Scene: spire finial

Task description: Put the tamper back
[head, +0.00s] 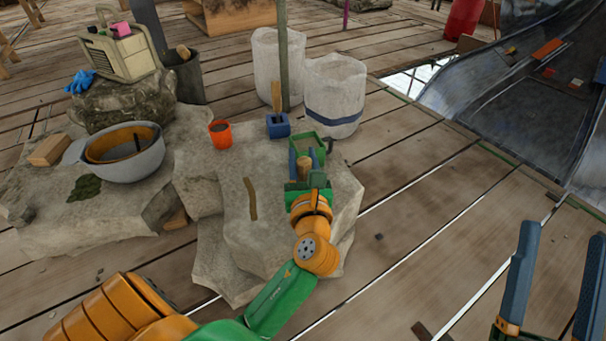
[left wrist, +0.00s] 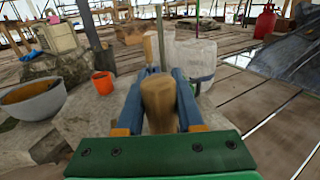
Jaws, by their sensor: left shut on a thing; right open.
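My left gripper (head: 305,160) is shut on the tamper (head: 304,168), whose light wooden end shows between the blue fingers. It is over the right part of the pale stone block. The left wrist view shows the tamper (left wrist: 158,102) close up between the fingers; its lower end is hidden. A green square box (head: 308,142) stands just beyond the gripper; whether the tamper touches it I cannot tell. My right gripper (head: 556,265) is open and empty at the lower right, over the deck.
A blue holder (head: 278,128) with an upright wooden-handled tool and an orange cup (head: 220,134) stand on the stone (head: 225,210). Behind are two white sacks and a post (head: 283,50). A grey basin (head: 142,165) is at left.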

